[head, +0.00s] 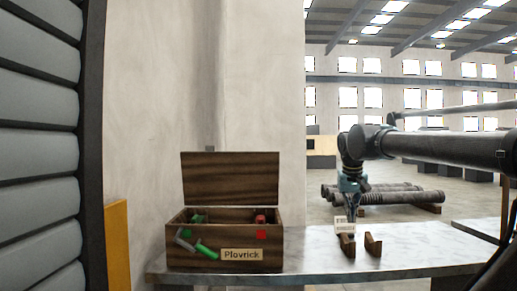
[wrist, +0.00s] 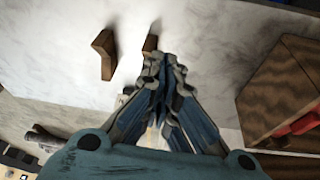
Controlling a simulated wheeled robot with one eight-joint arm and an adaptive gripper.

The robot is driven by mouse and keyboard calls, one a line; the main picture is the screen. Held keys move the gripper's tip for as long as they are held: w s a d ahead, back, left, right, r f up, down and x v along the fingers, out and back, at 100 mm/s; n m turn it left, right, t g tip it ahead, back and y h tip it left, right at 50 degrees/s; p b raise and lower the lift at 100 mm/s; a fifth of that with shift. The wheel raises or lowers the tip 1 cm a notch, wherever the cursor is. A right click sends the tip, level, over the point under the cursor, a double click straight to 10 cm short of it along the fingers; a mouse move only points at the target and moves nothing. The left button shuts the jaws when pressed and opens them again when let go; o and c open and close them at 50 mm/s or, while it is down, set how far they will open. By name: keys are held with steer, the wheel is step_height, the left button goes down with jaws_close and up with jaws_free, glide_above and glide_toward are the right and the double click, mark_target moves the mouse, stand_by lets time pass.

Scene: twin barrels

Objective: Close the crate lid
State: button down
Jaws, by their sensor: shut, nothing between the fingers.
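The dark wooden crate (head: 195,259) stands on the bench at left in the head view, with a "Plovrick" label on its front. Its lid (head: 230,180) stands open, nearly upright at the back edge. Green and red things show inside the opening. My gripper (head: 351,208) points down to the right of the crate, well apart from it. In the wrist view its fingertips (wrist: 164,62) are together, with nothing held. Part of the crate (wrist: 262,98) shows at the right of the wrist view, with something red at its edge.
The pale bench top (head: 310,259) is clear between the crate and two small wooden blocks (head: 373,245) below my gripper. A white card (head: 345,226) shows by the blocks. A wall stands close behind the crate. Dark pipes (head: 400,197) lie farther back.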

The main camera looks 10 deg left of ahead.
steer(key=w+a+r+t, duration=0.1)
steer(key=w+a+r, duration=0.5)
steer(key=a+r, duration=0.35)
steer(key=w+a+r, duration=0.6)
steer(key=a+r, duration=0.2)
steer(key=r, duration=0.3)
steer(key=w+a+r+n+t+y, duration=0.1)
steer(key=a+r, duration=0.5)
steer(key=a, duration=0.3)
steer(key=a+r+n+y, duration=0.1)
steer(key=a+r, duration=0.5)
steer(key=a, duration=0.2)
steer(key=w+x, duration=0.1)
steer(key=x, duration=0.9)
steer(key=shift+s+d+f, duration=0.1)
steer(key=shift+s+f, duration=0.05)
steer(key=shift+s, duration=0.55)
steer(key=shift+s+d+f, duration=0.1)
steer(key=shift+s+f, duration=0.05)
steer(key=shift+s, duration=0.55)
steer(key=shift+s+d+f, duration=0.1)
steer(key=shift+s+f, duration=0.05)
steer(key=shift+s, duration=0.55)
steer(key=shift+s+t, duration=0.1)
steer(key=shift+t, duration=0.2)
